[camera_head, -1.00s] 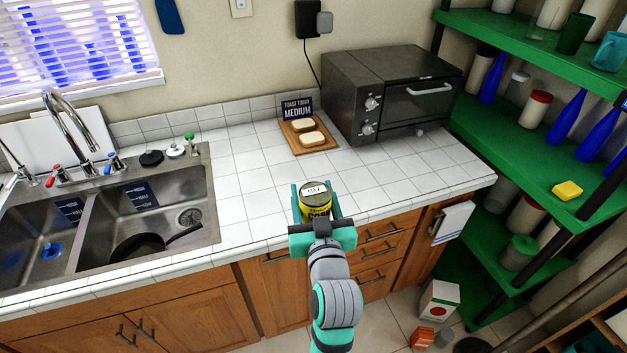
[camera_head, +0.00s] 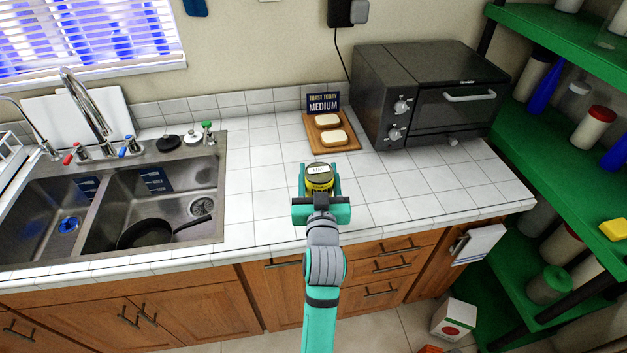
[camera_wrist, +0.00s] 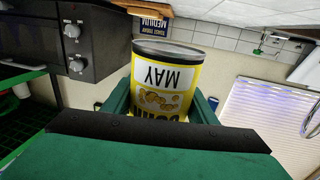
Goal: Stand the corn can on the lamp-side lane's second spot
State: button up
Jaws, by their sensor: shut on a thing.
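The yellow corn can (camera_head: 319,178) is held upright in my gripper (camera_head: 320,187), over the white tiled counter (camera_head: 262,205) near its front edge. In the wrist view the can (camera_wrist: 166,82) has a white label reading MAY and appears upside down in the picture. My gripper's green fingers (camera_wrist: 160,103) are on both sides of it. I cannot tell whether the can's base touches the tiles. No lane or spot marking that I can make out shows on the counter.
A toaster oven (camera_head: 428,97) stands at the back right. A wooden board (camera_head: 317,142) with two bread slices lies behind the can, with a sign (camera_head: 323,102) reading TOAST TODAY MEDIUM. A sink (camera_head: 150,195) holding a black pan (camera_head: 146,234) is at left. Green shelves (camera_head: 560,140) stand at right. Tiles around the can are bare.

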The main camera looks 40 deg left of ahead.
jog(key=a+f, duration=0.1)
jog(key=w+f, duration=0.1)
jog(key=a+f, duration=0.1)
jog(key=shift+w+a+f, duration=0.25)
jog(key=shift+a+f, duration=0.1)
jog(key=shift+w+a+f, duration=0.1)
jog(key=shift+a+f, duration=0.05)
jog(key=shift+f, duration=0.5)
jog(key=shift+w+a+f, duration=0.1)
jog(key=shift+f, duration=0.5)
jog(key=shift+s+d+f, duration=0.1)
jog(key=shift+f, duration=0.35)
jog(key=shift+f, duration=0.15)
jog(key=o, duration=1.1)
jog(key=shift+f, duration=0.1)
jog(key=shift+o, duration=1.4)
jog(key=shift+s, duration=0.1)
